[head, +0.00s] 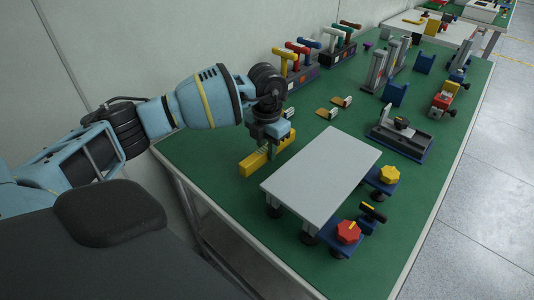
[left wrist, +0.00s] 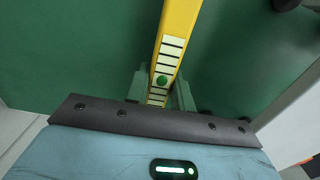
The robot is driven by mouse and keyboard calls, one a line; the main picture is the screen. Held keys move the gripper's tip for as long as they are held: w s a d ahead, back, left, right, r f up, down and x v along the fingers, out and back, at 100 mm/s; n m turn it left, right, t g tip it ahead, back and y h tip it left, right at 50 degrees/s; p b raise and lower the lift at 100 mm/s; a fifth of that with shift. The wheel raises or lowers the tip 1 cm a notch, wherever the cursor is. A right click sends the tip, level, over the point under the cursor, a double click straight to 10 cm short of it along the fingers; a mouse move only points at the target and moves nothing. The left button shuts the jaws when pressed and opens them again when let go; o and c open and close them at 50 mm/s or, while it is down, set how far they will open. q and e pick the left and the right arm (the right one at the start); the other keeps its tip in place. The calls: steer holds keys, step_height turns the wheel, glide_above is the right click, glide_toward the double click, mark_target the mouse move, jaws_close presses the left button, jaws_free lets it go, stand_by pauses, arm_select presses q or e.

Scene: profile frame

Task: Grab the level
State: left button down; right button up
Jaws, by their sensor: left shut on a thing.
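The yellow level (head: 254,161) is a long bar near the left edge of the green table top. It also shows in the left wrist view (left wrist: 178,27), with pale marked strips and a green round spot on its face. My left gripper (head: 270,147) comes down on it from above and is shut on it. In the left wrist view the two fingers (left wrist: 161,93) stand on either side of the bar. I cannot tell whether the level touches the table. The fingers hide part of it. My right gripper is not in view.
A grey raised plate (head: 322,172) stands just right of the level. Red (head: 348,232) and yellow (head: 389,174) knobs sit beside it. A rack of coloured handles (head: 296,66) stands behind, and a vise-like fixture (head: 402,136) is to the right. Small yellow pieces (head: 328,113) lie between.

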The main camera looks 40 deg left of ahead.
arm_select(q)
step_height(320, 180, up, 8)
